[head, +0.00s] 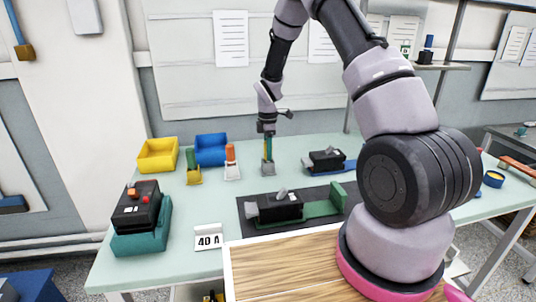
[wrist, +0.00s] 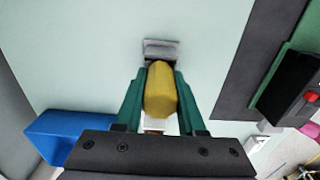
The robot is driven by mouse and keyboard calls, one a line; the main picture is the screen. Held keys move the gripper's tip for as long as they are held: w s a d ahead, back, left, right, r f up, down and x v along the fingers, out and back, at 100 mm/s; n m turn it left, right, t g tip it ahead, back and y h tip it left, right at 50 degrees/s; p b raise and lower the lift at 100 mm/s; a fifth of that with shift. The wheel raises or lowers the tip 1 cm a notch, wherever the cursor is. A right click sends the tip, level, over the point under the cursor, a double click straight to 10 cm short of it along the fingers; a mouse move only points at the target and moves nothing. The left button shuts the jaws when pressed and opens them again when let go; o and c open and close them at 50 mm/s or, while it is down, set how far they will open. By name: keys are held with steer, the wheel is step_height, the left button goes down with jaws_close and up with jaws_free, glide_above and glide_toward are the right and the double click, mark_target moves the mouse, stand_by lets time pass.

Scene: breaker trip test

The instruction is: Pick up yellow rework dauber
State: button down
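The yellow rework dauber (wrist: 160,90) stands between my gripper's teal fingers in the wrist view, with both fingers against its sides. My gripper (head: 268,145) points straight down over it in the head view. There the fingers hide most of the dauber. Its grey holder (head: 268,168) rests on the table below the fingers, and the holder also shows just beyond the fingertips in the wrist view (wrist: 160,49). No gap shows between the fingers and the dauber. I cannot tell whether it is clear of the holder.
To the left stand an orange tool in a white holder (head: 232,172) and a green tool in a yellow holder (head: 193,175). Behind them are a yellow bin (head: 157,155) and a blue bin (head: 211,150). A black breaker (head: 280,207) sits on a dark mat to the front.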

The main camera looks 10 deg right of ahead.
step_height(320, 180, up, 10)
stand_by(0.7)
stand_by(0.6)
